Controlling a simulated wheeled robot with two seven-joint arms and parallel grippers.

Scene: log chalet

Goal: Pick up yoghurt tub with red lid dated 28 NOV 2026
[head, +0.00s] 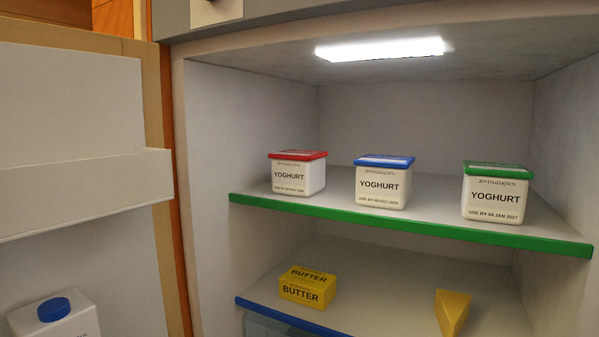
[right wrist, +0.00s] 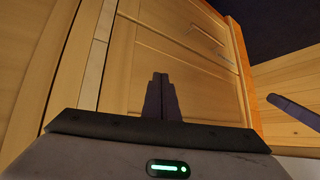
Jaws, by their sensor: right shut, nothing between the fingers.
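The yoghurt tub with a red lid (head: 298,174) stands upright at the left of the fridge's green-edged upper shelf (head: 400,224). It is white, with "YOGHURT" on its front; its use-by line is too small to read surely. My right gripper (right wrist: 160,78) shows only in the right wrist view, with its dark fingers together and empty. It faces wooden cabinet fronts, away from the tub.
A blue-lidded yoghurt tub (head: 383,184) stands mid-shelf, and a green-lidded one (head: 495,194), marked 08 JAN 2027, at right. Butter (head: 307,287) and a cheese wedge (head: 452,312) lie on the lower shelf. The open fridge door (head: 75,130), holding a blue-capped bottle (head: 55,318), is at left.

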